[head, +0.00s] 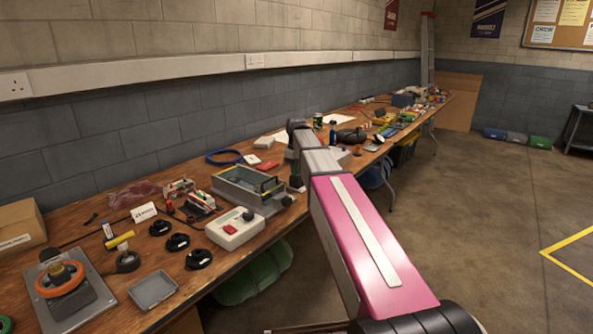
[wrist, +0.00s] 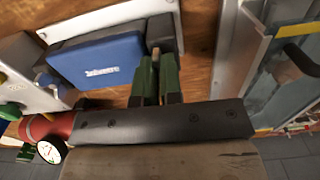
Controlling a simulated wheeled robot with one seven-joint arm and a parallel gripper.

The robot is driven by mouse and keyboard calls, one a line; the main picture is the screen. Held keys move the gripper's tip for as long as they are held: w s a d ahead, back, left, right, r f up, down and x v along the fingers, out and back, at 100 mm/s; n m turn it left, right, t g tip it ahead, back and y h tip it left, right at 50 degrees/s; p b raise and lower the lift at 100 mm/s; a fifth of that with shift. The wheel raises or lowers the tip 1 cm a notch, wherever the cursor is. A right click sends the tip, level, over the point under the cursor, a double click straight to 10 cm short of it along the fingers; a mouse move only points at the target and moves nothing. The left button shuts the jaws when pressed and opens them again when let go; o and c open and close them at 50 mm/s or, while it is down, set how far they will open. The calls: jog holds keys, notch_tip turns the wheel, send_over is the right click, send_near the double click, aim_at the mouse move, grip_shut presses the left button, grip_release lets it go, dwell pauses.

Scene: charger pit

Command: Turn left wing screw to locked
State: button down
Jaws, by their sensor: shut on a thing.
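In the wrist view my gripper (wrist: 157,62) has dark green fingers close together. They are shut on a small piece, mostly hidden between the tips, beside the right end of a blue block (wrist: 98,60) with white lettering. I take the piece to be a wing screw, but its shape and turn angle cannot be made out. A dark upright part (wrist: 160,28) stands just beyond the fingertips. The blue block lies by a pale plate (wrist: 110,22). In the head view my arm reaches to the bench, and the fingertips and screw cannot be made out there.
A grey open box (head: 238,190) stands close by on the bench (head: 130,225); a grey box wall (wrist: 262,70) is right of my fingers in the wrist view. A red cylinder with a gauge (wrist: 50,150) is at lower left. Black rings (head: 177,242) lie nearer.

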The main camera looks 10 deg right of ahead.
jog(key=m, duration=0.8)
jog(key=shift+m, duration=0.4)
jog(key=m, duration=0.4)
jog(key=shift+m, duration=2.3)
jog(key=c, duration=1.3)
grip_release()
